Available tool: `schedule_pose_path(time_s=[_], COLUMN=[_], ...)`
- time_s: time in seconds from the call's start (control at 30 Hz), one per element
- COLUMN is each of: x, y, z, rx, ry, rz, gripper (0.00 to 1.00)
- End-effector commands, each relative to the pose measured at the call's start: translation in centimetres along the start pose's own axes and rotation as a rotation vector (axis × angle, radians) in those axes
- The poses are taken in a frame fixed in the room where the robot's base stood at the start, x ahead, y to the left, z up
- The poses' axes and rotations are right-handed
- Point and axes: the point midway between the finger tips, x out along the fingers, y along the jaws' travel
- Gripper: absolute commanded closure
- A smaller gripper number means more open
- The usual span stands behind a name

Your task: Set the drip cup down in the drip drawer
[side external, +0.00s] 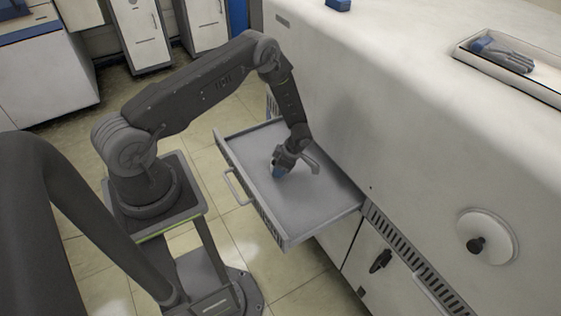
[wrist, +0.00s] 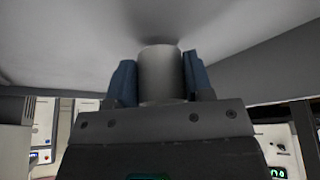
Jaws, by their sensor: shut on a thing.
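The drip drawer (side external: 325,207) is a grey tray pulled out from the white machine in the side view. Its floor also fills the top of the wrist view (wrist: 70,40). My gripper (side external: 280,173) is inside the drawer, low over its floor, left of the middle. In the wrist view my gripper (wrist: 160,80) has its blue fingers shut on both sides of the drip cup (wrist: 160,72), a plain grey cylinder. The cup's far end is close to the drawer floor; I cannot tell whether it touches. In the side view the cup is mostly hidden by the fingers.
The drawer floor to the right is clear. The white machine (side external: 400,120) stands close behind, with a round white disc (side external: 487,225) and a tray (side external: 460,52) holding a grey-blue item on top.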

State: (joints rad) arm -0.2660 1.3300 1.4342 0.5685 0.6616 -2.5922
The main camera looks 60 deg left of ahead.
Motion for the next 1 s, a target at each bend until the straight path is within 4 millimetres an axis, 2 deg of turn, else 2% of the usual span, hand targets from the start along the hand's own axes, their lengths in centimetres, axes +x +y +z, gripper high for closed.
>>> schedule_pose_path(time_s=[1.0], x=[1.3], y=[0.0], z=[0.5], rx=[0.001], ry=[0.000], rz=[0.001], gripper=[0.76])
